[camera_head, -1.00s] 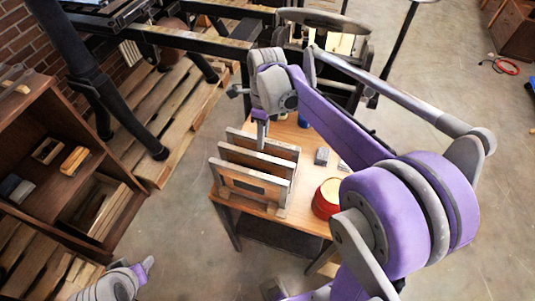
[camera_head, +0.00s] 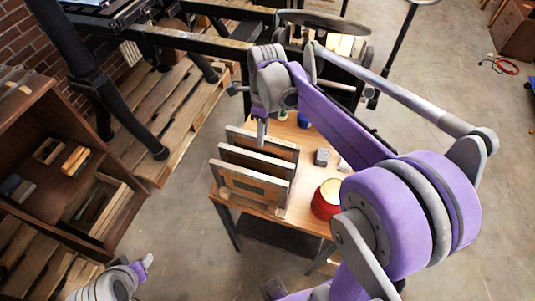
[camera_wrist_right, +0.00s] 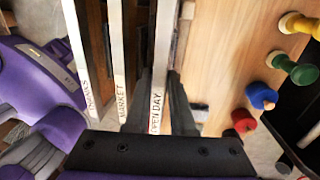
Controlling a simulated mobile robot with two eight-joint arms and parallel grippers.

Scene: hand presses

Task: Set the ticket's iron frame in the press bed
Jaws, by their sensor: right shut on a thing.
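Three upright iron frames stand in a row on a small wooden table (camera_head: 297,207), the nearest one (camera_head: 255,191) facing me. In the right wrist view their edges read THANKS, as far as I can tell (camera_wrist_right: 76,50), MARKET (camera_wrist_right: 118,60) and OPEN DAY (camera_wrist_right: 163,55). My right gripper (camera_head: 262,140) reaches down at the farthest frame (camera_head: 280,147). In the wrist view its fingers (camera_wrist_right: 160,90) lie on both sides of the OPEN DAY frame, shut on it. My left gripper (camera_head: 145,263) is at the lower left, empty; its opening is unclear. No ticket is visible.
A red round container (camera_head: 326,203) and small grey blocks (camera_head: 322,156) stand right of the frames. In the wrist view, several coloured knobs (camera_wrist_right: 262,96) line the table's right side. A brown shelf (camera_head: 100,237) stands left. Dark machine beams (camera_head: 215,50) cross behind.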

